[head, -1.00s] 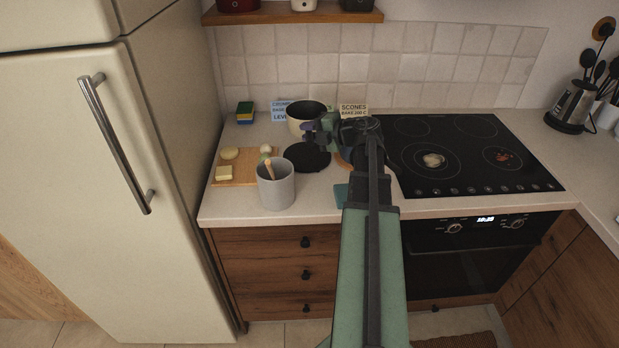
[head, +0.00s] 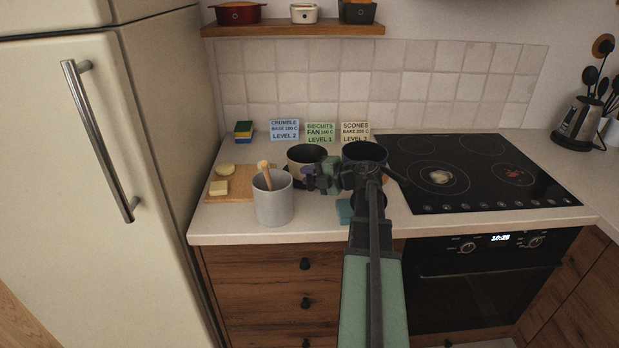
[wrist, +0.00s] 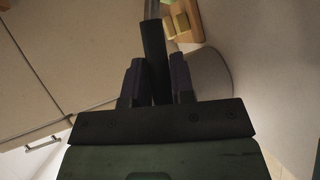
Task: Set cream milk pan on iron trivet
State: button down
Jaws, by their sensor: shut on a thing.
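The cream milk pan (head: 293,170), pale outside with a dark inside, is upright on the counter's left part in the head view. My gripper (head: 312,177) is shut on its dark handle (wrist: 153,50), which runs between the purple-padded fingers (wrist: 158,82) in the wrist view. The black iron trivet (head: 287,183) is mostly hidden under the pan; only a dark edge shows at its lower left. I cannot tell whether the pan touches the trivet or hangs just above it.
A grey crock (head: 273,204) with a wooden tool stands close in front of the pan. A wooden board (head: 233,196) with food lies left. Recipe cards (head: 320,132) stand behind.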

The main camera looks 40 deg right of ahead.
jog(key=c, duration=1)
grip_release()
jog(key=shift+r+p, duration=0.3)
jog(key=shift+p, duration=0.15)
jog(key=p+v, duration=0.2)
jog(key=v, duration=0.9)
jog(key=shift+p, duration=0.4)
jog(key=shift+s+d, duration=0.15)
jog(key=shift+s, duration=0.3)
jog(key=shift+w, duration=0.1)
